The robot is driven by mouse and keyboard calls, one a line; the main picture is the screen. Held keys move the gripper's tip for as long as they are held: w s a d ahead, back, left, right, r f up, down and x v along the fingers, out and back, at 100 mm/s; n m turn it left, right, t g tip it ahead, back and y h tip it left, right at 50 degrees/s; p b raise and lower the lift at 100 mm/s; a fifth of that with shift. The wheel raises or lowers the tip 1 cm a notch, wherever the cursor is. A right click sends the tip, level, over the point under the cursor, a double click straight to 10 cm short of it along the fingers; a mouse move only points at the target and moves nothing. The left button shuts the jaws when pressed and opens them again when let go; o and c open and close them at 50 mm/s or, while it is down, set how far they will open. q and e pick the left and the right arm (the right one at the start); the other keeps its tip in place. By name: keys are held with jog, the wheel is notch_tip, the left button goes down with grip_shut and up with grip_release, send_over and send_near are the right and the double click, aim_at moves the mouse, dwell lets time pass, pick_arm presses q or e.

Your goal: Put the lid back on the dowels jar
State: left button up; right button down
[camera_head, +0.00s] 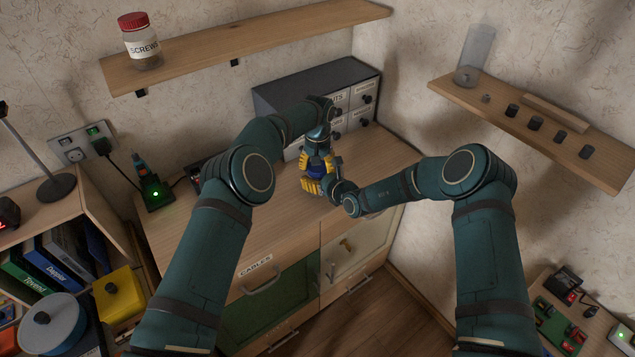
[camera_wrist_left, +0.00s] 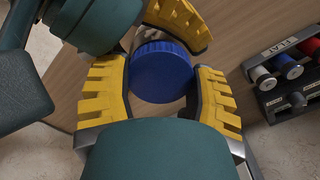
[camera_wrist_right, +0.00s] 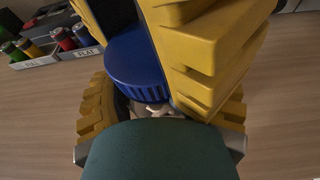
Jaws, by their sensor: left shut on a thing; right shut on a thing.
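The blue ribbed lid (camera_head: 316,168) is between the yellow fingers of my left gripper (camera_head: 318,162), which is shut on it from above. The lid also fills the space between those fingers in the left wrist view (camera_wrist_left: 162,72). My right gripper (camera_head: 314,187) is shut on the dowels jar just below, above the counter. In the right wrist view a small pale part of the jar (camera_wrist_right: 163,108) shows under the lid (camera_wrist_right: 138,68). The fingers hide most of the jar and its label. Lid and jar are very close; I cannot tell whether the lid is seated.
A grey drawer unit (camera_head: 285,100) stands behind my grippers on the wooden counter (camera_head: 260,205). A battery holder (camera_wrist_left: 290,80) lies on the counter. A red-lidded screws jar (camera_head: 140,42) stands on the upper shelf (camera_head: 250,42). The counter's front is fairly clear.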

pick_arm(q)
jog(key=o, duration=1.3)
jog(key=shift+d, duration=0.1)
jog(key=shift+r, duration=0.1)
jog(key=shift+d+r, duration=0.1)
jog(key=shift+r, duration=2.1)
jog(key=r+n, duration=0.1)
jog(key=n, duration=0.1)
jog(key=r+n, duration=0.2)
jog(key=n, duration=0.1)
jog(key=shift+a+r, duration=0.2)
